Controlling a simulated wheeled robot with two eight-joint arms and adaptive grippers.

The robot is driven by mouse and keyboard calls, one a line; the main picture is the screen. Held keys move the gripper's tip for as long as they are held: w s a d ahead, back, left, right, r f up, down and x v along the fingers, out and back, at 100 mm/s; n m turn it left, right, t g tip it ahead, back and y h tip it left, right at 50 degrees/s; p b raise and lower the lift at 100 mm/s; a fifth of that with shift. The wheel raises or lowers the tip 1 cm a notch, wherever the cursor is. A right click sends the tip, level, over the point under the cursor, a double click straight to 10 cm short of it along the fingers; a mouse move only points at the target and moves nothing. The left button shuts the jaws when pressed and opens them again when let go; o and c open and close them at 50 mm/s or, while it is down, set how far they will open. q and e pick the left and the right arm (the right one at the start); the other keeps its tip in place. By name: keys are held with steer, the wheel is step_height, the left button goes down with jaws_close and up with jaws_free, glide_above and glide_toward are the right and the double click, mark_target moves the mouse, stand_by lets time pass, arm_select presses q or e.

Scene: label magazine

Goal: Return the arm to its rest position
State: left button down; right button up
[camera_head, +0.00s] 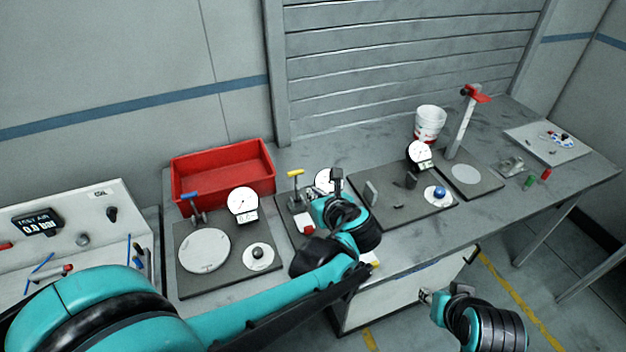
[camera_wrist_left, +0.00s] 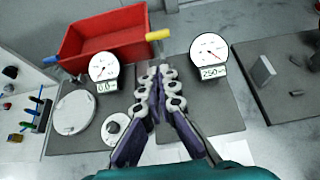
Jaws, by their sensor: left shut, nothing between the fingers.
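My left arm comes in from the left in the head view and reaches over the front of the workbench. My left gripper (camera_head: 335,180) hangs above the middle test station, beside a yellow-handled lever (camera_head: 296,174). In the left wrist view the two fingers of this gripper (camera_wrist_left: 160,72) lie close together, shut with nothing between them. My right gripper (camera_head: 428,296) is low at the right, in front of the bench and clear of it. Its fingertips are too small to tell their state.
A red bin (camera_head: 222,172) stands behind the left station plate (camera_head: 186,284), which bears a dial gauge (camera_head: 242,203). A white bucket (camera_head: 430,122) and a grey post with a red top (camera_head: 463,125) stand at the back right. A console (camera_head: 75,232) is at far left.

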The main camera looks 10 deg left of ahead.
arm_select(q)
steer(key=s+a+f+n+g+h+b, duration=0.1)
steer(key=s+a+f+n+h+b, duration=0.1)
steer(key=s+f+n, duration=0.3)
steer(key=s+a+f+n+g+h+b, duration=0.2)
steer(key=s+n, duration=1.2)
steer(key=n, duration=1)
step_height(320, 180, down, 4)
steer(key=a+h+b, duration=0.1)
steer(key=h+b, duration=0.1)
steer(key=b, duration=0.1)
steer(key=shift+h, duration=0.4)
